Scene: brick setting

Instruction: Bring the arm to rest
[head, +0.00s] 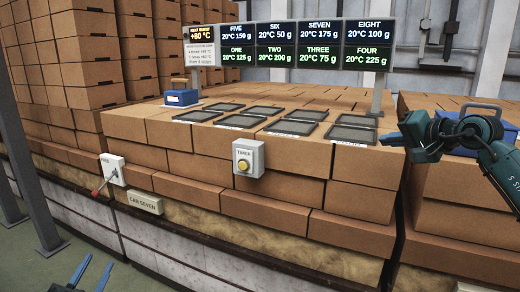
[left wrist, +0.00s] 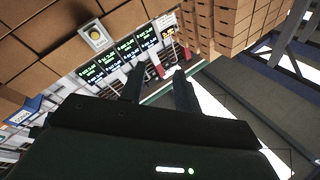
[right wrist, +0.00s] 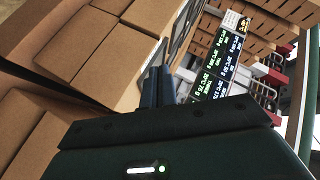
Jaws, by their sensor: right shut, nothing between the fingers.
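My right arm (head: 495,165) reaches in from the right edge of the head view. Its gripper (head: 388,140) points left, in front of the brick stack's right end and the right post's foot. In the right wrist view the right gripper's fingers (right wrist: 158,75) are together with nothing between them. My left gripper (head: 97,263) shows at the bottom left of the head view, low over the floor in front of the stack. In the left wrist view its fingers (left wrist: 157,80) stand apart and empty. Most of the left arm is hidden.
A brick stack (head: 200,165) fills the middle, bearing several dark pads (head: 285,128), a TIMER box with a yellow button (head: 248,158) and a red lever switch (head: 108,175). A blue box (head: 181,98) stands on top. Display boards (head: 307,44) stand behind. Green floor (head: 40,262) is clear at left.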

